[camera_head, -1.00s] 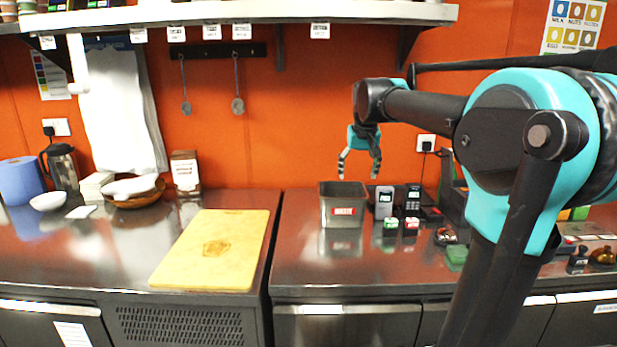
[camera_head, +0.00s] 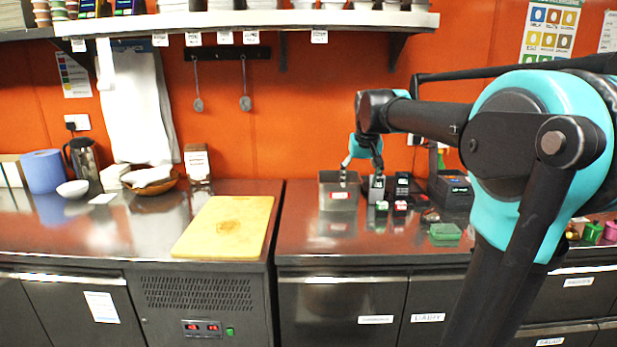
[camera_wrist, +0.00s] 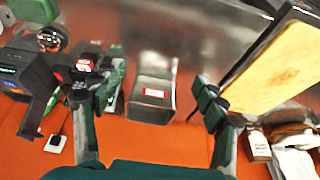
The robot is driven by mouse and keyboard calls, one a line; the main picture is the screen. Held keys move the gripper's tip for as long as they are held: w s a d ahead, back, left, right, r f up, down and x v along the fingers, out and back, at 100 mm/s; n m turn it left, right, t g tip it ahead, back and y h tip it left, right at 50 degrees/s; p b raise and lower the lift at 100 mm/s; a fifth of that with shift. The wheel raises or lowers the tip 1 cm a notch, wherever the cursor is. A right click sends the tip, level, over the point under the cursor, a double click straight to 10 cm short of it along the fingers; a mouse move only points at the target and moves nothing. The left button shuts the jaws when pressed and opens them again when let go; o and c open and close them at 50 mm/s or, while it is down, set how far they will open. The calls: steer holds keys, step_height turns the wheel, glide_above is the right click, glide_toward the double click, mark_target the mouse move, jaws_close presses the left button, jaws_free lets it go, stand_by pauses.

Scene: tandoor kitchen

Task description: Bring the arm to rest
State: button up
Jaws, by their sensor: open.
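My gripper (camera_head: 361,165) hangs fingers down from the end of my raised arm, in front of the orange wall. In the head view its fingertips overlap the right part of a metal bin (camera_head: 338,199) with a red label. The wrist view shows my two fingers (camera_wrist: 160,104) spread apart with nothing held between them. The bin (camera_wrist: 152,84) shows in the gap between the fingers there. I cannot tell the exact height of the fingertips above the bin.
A yellow cutting board (camera_head: 226,226) lies on the left counter. Small devices (camera_head: 402,187) and a green box (camera_head: 445,232) stand right of the bin. A wall shelf (camera_head: 260,20) runs above. A basket (camera_head: 152,186) and a blue roll (camera_head: 43,171) stand at the left.

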steer(key=s+d+f, duration=0.2)
steer(key=s+f, duration=1.1)
steer(key=f, duration=0.2)
steer(key=s+d+f, duration=0.1)
steer(key=s+f, duration=1.3)
steer(key=shift+d+f, duration=0.4)
